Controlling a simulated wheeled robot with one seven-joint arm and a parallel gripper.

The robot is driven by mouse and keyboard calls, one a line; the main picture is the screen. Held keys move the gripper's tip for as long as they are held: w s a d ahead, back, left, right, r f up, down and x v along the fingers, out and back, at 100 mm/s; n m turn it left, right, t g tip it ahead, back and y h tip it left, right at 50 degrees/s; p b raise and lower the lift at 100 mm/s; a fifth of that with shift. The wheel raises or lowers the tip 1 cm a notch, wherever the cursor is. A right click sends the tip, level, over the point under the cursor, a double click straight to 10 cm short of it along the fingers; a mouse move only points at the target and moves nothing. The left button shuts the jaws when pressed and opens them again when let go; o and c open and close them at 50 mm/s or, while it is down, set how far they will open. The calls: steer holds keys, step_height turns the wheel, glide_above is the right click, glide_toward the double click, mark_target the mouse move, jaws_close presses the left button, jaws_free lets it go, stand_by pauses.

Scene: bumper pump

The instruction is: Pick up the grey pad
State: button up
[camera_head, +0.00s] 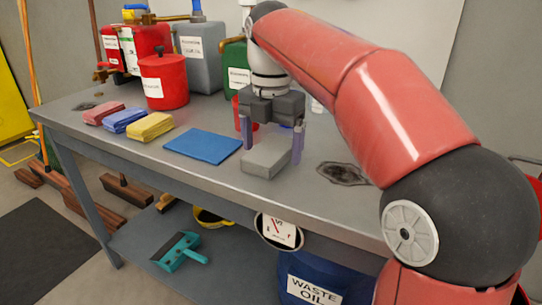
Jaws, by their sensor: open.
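The grey pad (268,157) is a small block lying flat on the grey metal workbench (330,205), near its front edge. My gripper (272,150) points down over the pad. Its two fingers are spread, with the left finger at the pad's back left and the right finger at its right side. Whether either finger touches the pad I cannot tell. The jaws are not shut on it.
A blue cloth (203,146) lies left of the pad. Folded yellow (150,127), blue and red cloths lie further left. A red can (163,80) and other containers stand behind. A dark stain (343,173) is right. A waste oil drum (312,280) stands below.

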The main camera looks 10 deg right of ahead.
mark_target(271, 148)
steer(key=c, duration=1.1)
steer(key=shift+o, duration=0.2)
steer(key=shift+r, duration=0.15)
step_height(271, 148, up, 8)
steer(key=shift+f+p, duration=0.15)
steer(key=shift+p, duration=1.05)
steer(key=shift+r, duration=1.05)
